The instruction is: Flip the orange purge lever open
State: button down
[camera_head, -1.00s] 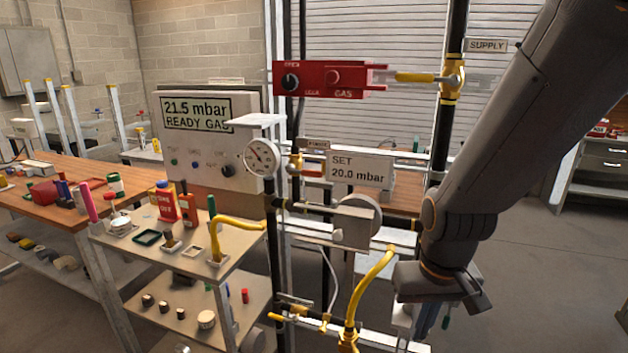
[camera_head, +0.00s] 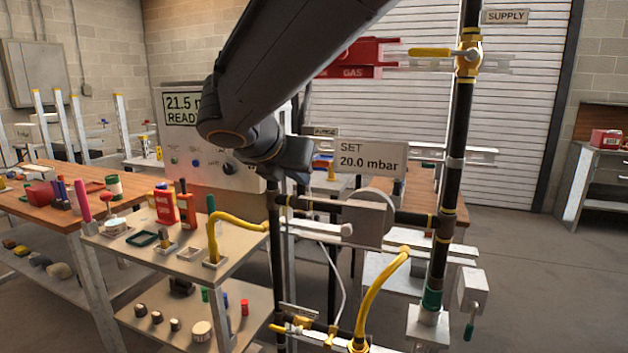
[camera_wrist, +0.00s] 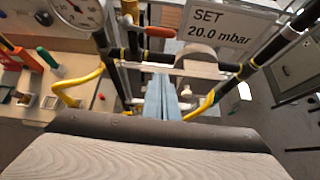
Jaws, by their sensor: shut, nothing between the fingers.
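The orange purge lever (camera_wrist: 159,31) shows in the wrist view, lying roughly sideways beside a brass valve body (camera_wrist: 130,10) on the dark pipe. In the head view my arm and gripper hide it, under the small tag plate (camera_head: 320,131). My gripper (camera_wrist: 161,84) is shut and empty; its two blue-grey fingers lie together in the wrist view. The lever appears beyond the fingertips, toward the top of the picture, with a visible gap. In the head view my wrist is in front of the panel, left of the SET 20.0 mbar sign (camera_head: 371,158); the fingertips are not clear there.
A round gauge (camera_wrist: 76,10) is left of the valve. A grey regulator (camera_head: 368,216) sits below the sign. Yellow hoses (camera_head: 238,222) and dark pipes (camera_head: 440,230) surround the area. A yellow-handled supply valve (camera_head: 468,52) stands upper right. A cluttered cart (camera_head: 130,262) is at left.

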jog(key=shift+a+r, duration=0.2)
jog(key=shift+r, duration=0.05)
jog(key=shift+w+f, duration=0.1)
jog(key=w+d, duration=0.1)
jog(key=w, duration=0.1)
jog(key=w+d+f+p, duration=0.1)
jog(key=w, duration=0.2)
jog(key=w+d+f+p, duration=0.1)
jog(key=w, duration=0.2)
jog(key=shift+w+d+f, duration=0.1)
jog(key=shift+w+f, duration=0.05)
jog(key=shift+w+r, duration=0.2)
jog(key=shift+r, duration=0.15)
jog(key=shift+d+p, duration=0.1)
jog(key=shift+p, duration=0.3)
